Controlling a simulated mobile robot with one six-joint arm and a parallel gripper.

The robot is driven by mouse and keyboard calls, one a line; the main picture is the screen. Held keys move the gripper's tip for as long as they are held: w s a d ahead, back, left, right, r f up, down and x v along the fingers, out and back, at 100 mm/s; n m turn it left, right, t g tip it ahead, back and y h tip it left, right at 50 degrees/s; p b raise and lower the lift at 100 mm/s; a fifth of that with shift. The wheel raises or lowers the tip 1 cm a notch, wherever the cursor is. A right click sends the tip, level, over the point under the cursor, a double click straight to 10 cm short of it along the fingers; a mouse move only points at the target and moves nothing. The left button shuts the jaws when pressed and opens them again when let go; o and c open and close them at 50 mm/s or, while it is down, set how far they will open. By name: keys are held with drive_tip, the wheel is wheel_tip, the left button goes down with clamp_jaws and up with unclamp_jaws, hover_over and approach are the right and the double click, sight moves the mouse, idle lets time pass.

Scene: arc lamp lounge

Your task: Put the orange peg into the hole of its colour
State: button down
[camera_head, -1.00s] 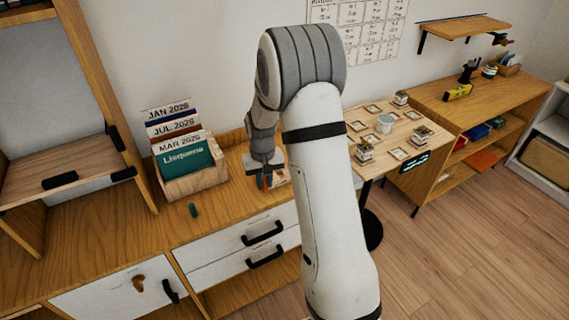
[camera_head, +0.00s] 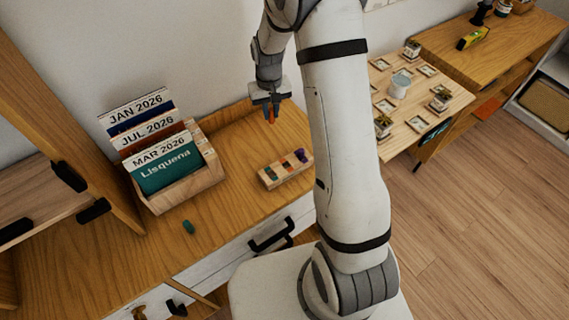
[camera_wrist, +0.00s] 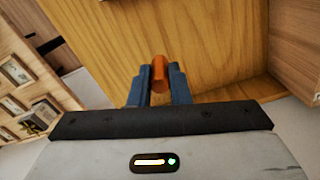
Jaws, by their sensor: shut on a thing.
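The orange peg (camera_head: 271,115) is held upright between the fingertips of my gripper (camera_head: 270,106), above the wooden cabinet top. It also shows in the wrist view (camera_wrist: 160,73), between the two blue-grey fingers (camera_wrist: 160,88). The small wooden peg block (camera_head: 264,182) lies on the cabinet top, in front of and below my gripper, apart from the peg. It has teal, orange and purple patches in a row. A purple piece (camera_head: 300,155) stands up at its right end. Whether each hole is filled is too small to tell. The block is not visible in the wrist view.
A dark green peg (camera_head: 188,227) lies on the cabinet top (camera_head: 235,215) near the front. A wooden card box (camera_head: 187,188) stands left of the block. A small table (camera_head: 440,92) with frames and jars is to the right. Bare wood surrounds the block.

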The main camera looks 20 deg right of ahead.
drive_tip(key=r+m, duration=0.2)
drive_tip(key=m, duration=0.4)
hover_over(286, 159)
drive_tip(key=s, duration=0.2)
drive_tip(key=shift+s+a+f+p, duration=0.1)
drive_tip(key=shift+f+p, duration=0.05)
drive_tip(key=shift+f, duration=1.55)
drive_tip(key=shift+s+a+f+p, duration=0.1)
drive_tip(key=shift+f+p, duration=0.1)
drive_tip(key=shift+f, duration=1.55)
drive_tip(key=shift+s+a+f+p, duration=0.1)
drive_tip(key=shift+f+p, duration=0.05)
drive_tip(key=shift+f, duration=1.55)
drive_tip(key=c, duration=1.3)
unclamp_jaws()
drive_tip(key=shift+c, duration=0.2)
drive_tip(key=shift+r, duration=0.15)
